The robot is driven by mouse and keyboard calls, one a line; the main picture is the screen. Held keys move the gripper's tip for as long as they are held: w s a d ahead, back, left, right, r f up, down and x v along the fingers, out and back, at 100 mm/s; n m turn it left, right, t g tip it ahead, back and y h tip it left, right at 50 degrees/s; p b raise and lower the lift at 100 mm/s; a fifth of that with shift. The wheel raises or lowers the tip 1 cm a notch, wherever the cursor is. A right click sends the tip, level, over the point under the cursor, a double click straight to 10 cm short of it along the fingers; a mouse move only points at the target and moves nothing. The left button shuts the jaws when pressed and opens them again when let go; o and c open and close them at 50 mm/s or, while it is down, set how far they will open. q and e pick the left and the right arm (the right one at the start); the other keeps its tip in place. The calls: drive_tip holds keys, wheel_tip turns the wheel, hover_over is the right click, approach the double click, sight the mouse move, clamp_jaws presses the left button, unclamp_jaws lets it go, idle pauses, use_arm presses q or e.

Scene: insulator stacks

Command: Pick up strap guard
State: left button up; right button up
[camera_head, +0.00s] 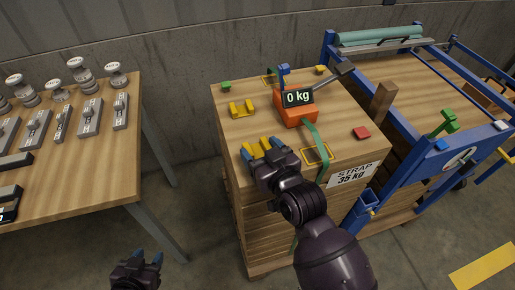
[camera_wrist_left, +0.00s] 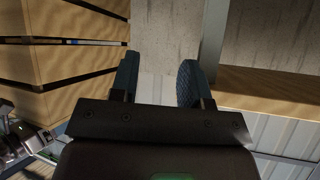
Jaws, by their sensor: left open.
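A yellow strap guard (camera_head: 241,109) lies on the wooden crate top in the head view. A second yellow guard (camera_head: 264,153) is at my right gripper (camera_head: 261,147), near the crate's front-left edge. The blue fingertips are at this guard; whether they grip it or only straddle it cannot be told. My left gripper (camera_head: 148,258) is low at the bottom left, apart from the crate. In the left wrist view its fingers (camera_wrist_left: 158,84) are open with nothing between them.
The crate top (camera_head: 290,150) carries an orange tensioner (camera_head: 295,110) reading 0 kg, a green strap (camera_head: 320,138), yellow square outlines (camera_head: 316,163) and a red block (camera_head: 361,133). A table with insulators (camera_head: 80,74) stands left, a blue-framed cart (camera_head: 400,165) right.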

drive_tip(key=shift+c, duration=0.9)
use_arm(q)
drive_tip(key=shift+s+a+f, duration=0.1)
drive_tip(key=shift+s+f, duration=0.15)
drive_tip(key=shift+s, duration=0.15)
use_arm(e)
drive_tip(key=shift+r, duration=0.1)
